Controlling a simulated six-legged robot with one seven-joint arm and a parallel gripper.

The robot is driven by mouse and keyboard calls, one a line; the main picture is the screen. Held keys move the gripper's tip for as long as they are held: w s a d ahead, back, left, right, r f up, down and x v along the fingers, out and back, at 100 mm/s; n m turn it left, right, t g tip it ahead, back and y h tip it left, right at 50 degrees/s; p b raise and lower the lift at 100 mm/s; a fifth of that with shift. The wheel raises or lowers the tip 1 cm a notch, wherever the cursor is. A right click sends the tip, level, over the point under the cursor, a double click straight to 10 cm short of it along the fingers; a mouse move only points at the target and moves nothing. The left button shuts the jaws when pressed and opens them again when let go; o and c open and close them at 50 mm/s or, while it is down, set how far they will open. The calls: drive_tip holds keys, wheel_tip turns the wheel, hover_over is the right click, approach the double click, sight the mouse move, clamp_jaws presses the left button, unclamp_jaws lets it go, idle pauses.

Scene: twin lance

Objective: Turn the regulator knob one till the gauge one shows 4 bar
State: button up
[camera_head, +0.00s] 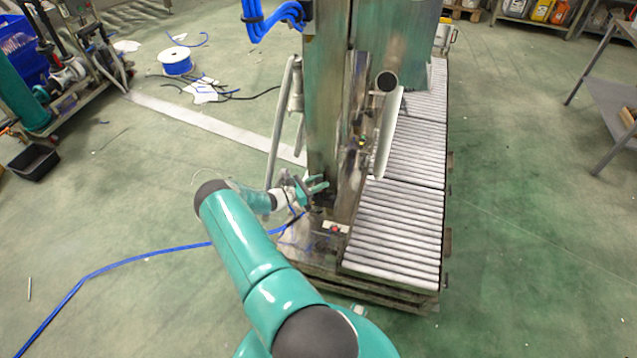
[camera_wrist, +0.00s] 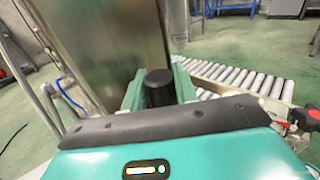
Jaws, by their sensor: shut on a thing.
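My gripper (camera_head: 318,187) reaches to the lower part of the steel machine column (camera_head: 328,90) in the head view. In the wrist view, a black round knob (camera_wrist: 158,88) stands between the two green fingers of my gripper (camera_wrist: 158,92). The fingers are shut on the knob, one on each side. I take this to be the regulator knob. No gauge face can be made out in either view, so its reading cannot be told.
A roller conveyor (camera_head: 395,225) runs along the right of the column. A red button (camera_head: 336,228) sits on the machine's base, and a red part (camera_wrist: 306,116) shows at the right in the wrist view. A blue hose (camera_head: 130,262) crosses the floor at left.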

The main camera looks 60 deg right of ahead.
drive_tip(key=o, duration=0.9)
drive_tip(key=shift+o, duration=0.2)
drive_tip(key=shift+n+t, duration=0.3)
drive_tip(key=shift+t, duration=0.1)
drive_tip(key=n+t+h, duration=0.1)
drive_tip(key=n+t, duration=0.1)
drive_tip(key=n+t+h, duration=0.1)
drive_tip(key=t, duration=0.2)
drive_tip(key=shift+n+h, duration=0.4)
drive_tip(key=n+t, duration=0.2)
drive_tip(key=t, duration=0.1)
drive_tip(key=n+t, duration=0.1)
drive_tip(key=t, duration=0.2)
drive_tip(key=shift+s+n+h, duration=0.1)
drive_tip(key=shift+n+h, duration=0.2)
drive_tip(key=shift+n, duration=0.1)
drive_tip(key=a, duration=1.4)
drive_tip(key=w+a+r+m+g+y, duration=0.2)
drive_tip(key=r+m, duration=0.4)
drive_tip(key=r, duration=0.3)
drive_tip(key=w+a+r+m+g+y, duration=0.2)
drive_tip(key=a+r+m+g, duration=0.3)
drive_tip(key=r, duration=0.5)
drive_tip(key=shift+w+a+r+m+g, duration=0.3)
drive_tip(key=shift+w+a+m, duration=0.1)
drive_tip(key=shift+a+m, duration=0.7)
